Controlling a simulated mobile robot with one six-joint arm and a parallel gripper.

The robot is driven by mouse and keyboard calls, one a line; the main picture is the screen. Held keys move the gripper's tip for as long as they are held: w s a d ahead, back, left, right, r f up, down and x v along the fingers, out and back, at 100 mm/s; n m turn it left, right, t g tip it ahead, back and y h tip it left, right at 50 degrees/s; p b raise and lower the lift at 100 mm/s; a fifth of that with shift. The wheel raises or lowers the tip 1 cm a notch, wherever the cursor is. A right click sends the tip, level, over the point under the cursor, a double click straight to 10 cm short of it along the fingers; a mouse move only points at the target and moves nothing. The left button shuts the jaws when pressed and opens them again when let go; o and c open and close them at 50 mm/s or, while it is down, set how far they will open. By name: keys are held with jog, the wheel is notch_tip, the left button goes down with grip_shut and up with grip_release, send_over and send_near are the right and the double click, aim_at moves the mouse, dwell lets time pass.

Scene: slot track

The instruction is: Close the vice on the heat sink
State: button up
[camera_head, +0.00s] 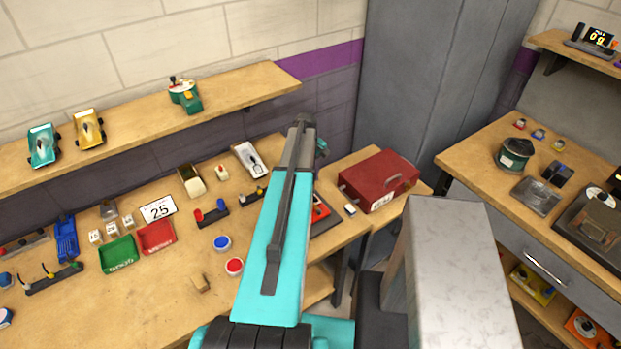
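My arm, with a teal link, reaches away over the bench (165,280). Its grey far end sits near the bench's back right, and my gripper's fingers are hidden behind it. I cannot see whether they are open or shut. A blue long-bodied item (66,240) on the left of the bench may be the vice, but it is too small to be sure. I cannot pick out the heat sink. A dark plate with a red part (320,211) is partly hidden by my arm.
A red toolbox (379,181) stands right of my arm. A shelf (235,98) with toy cars hangs above. The front of the bench is mostly clear.

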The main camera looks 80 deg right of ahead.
jog(key=t+y, duration=0.1)
jog(key=t, duration=0.1)
jog(key=s+d+t+y+b, duration=0.1)
jog(key=t+y, duration=0.1)
jog(key=shift+d+f+y, duration=0.15)
jog(key=shift+y, duration=0.15)
jog(key=shift+s+d+f+t+y+b, duration=0.1)
jog(key=shift+t+y+b, duration=0.25)
jog(key=shift+t+y, duration=0.25)
jog(key=shift+s+d+f+t+y+b, duration=0.1)
jog(key=shift+t+y+b, duration=0.2)
jog(key=shift+t+y, duration=0.5)
jog(key=shift+t, duration=0.1)
jog(key=shift+a+r, duration=0.1)
jog(key=o, duration=1.1)
jog(key=shift+a, duration=0.1)
